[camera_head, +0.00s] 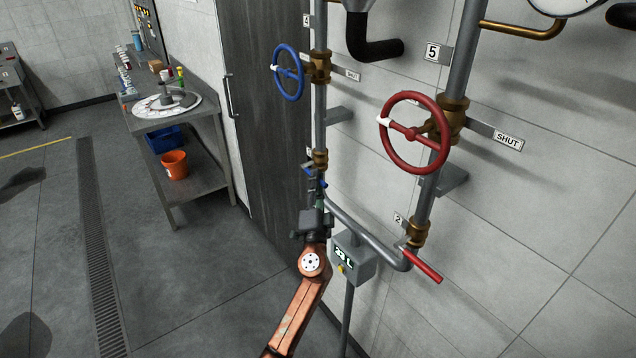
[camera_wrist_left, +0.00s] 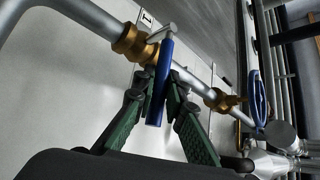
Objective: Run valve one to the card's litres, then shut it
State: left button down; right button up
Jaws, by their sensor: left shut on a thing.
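Valve one is a brass body (camera_wrist_left: 133,43) on a grey pipe beside a plate marked 1 (camera_wrist_left: 146,18) in the left wrist view. Its blue lever (camera_wrist_left: 160,85) stands across the pipe in that view. My left gripper (camera_wrist_left: 159,92) is shut on the lever, with a green finger on each side. In the head view my left gripper (camera_head: 317,190) is at the valve's brass body (camera_head: 320,158) and largely hides the lever. A grey meter box (camera_head: 353,262) below right has a lit display that seems to read 23 L. I see no card that I can read.
A red lever (camera_head: 423,265) is on the valve marked 2. A red handwheel (camera_head: 414,132) by a SHUT plate and a blue handwheel (camera_head: 288,72) are above. A dark cabinet (camera_head: 265,120) and a steel bench (camera_head: 205,100) stand to the left. The floor between is clear.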

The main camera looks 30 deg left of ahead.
pick_arm(q)
jog(key=shift+r, duration=0.1)
jog(key=c, duration=2)
grip_release()
jog(key=shift+o, duration=0.2)
jog(key=v, duration=1.2)
